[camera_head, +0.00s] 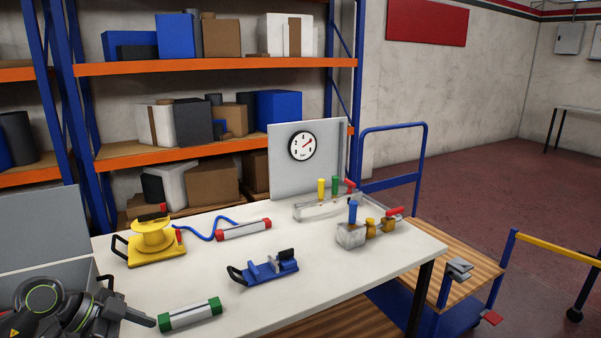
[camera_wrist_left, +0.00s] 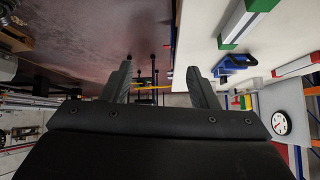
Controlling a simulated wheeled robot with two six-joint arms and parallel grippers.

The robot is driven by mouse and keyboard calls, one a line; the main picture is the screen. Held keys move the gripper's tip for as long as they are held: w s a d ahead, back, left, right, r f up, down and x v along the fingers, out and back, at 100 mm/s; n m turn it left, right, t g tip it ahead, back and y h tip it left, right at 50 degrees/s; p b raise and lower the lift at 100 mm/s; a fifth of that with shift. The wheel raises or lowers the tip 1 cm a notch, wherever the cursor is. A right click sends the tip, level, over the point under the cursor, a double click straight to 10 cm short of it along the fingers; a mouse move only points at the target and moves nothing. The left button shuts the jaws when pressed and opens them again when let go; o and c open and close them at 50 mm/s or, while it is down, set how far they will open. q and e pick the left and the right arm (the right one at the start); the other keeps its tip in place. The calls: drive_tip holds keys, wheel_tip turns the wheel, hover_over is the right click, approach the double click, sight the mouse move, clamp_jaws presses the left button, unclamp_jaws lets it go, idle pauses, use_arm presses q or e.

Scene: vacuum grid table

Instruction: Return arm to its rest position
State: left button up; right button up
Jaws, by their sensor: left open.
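My left arm comes in at the lower left of the head view, with the dark left gripper (camera_head: 140,319) at the near left edge of the table. In the left wrist view the left gripper (camera_wrist_left: 158,76) has its two fingers spread apart, with nothing between them. A green-ended bar (camera_head: 190,314) lies on the table just right of this gripper in the head view. It also shows at the top of the left wrist view (camera_wrist_left: 243,22), apart from the fingers. My right gripper is in neither view.
The white table (camera_head: 330,270) bears a yellow spool device (camera_head: 152,240), a red-ended bar (camera_head: 243,230), a blue fixture (camera_head: 268,270), a clear manifold with coloured handles (camera_head: 318,206) and a gauge panel (camera_head: 290,175). A blue cart (camera_head: 480,250) stands right. Shelving stands behind.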

use_arm(q)
drive_tip(key=d+r+t+h, duration=0.7)
drive_tip(key=d+t, duration=0.1)
drive_tip(key=d, duration=0.1)
drive_tip(key=s+a+f+n+t+y, duration=0.1)
drive_tip(key=s+a+n+t+y, duration=0.1)
drive_tip(key=a+n+t+y, duration=0.4)
drive_tip(key=s+a+f+n+t+y, duration=0.2)
drive_tip(key=a+n+y, duration=0.2)
drive_tip(key=n+y, duration=0.45)
drive_tip(key=s+a+f+n+g+y, duration=0.2)
drive_tip(key=s+a+f+g+y, duration=0.1)
drive_tip(key=s+f+g+y, duration=0.4)
drive_tip(key=s+d+f+m+g+h, duration=0.1)
drive_tip(key=s+d+f+g+h, duration=0.2)
drive_tip(key=s+f+g, duration=0.35)
drive_tip(key=s+d+f+m+g+h, duration=0.2)
drive_tip(key=s+d+f+g, duration=0.15)
drive_tip(key=s+f, duration=0.55)
wheel_tip(320, 180, down, 23)
drive_tip(key=s+a, duration=0.1)
drive_tip(key=s+d+f+g, duration=0.1)
drive_tip(key=s+f+g, duration=0.1)
drive_tip(key=s+f, duration=1.3)
drive_tip(key=shift+s+f+h, duration=0.3)
drive_tip(key=shift+f+h, duration=0.15)
drive_tip(key=shift+f, duration=0.3)
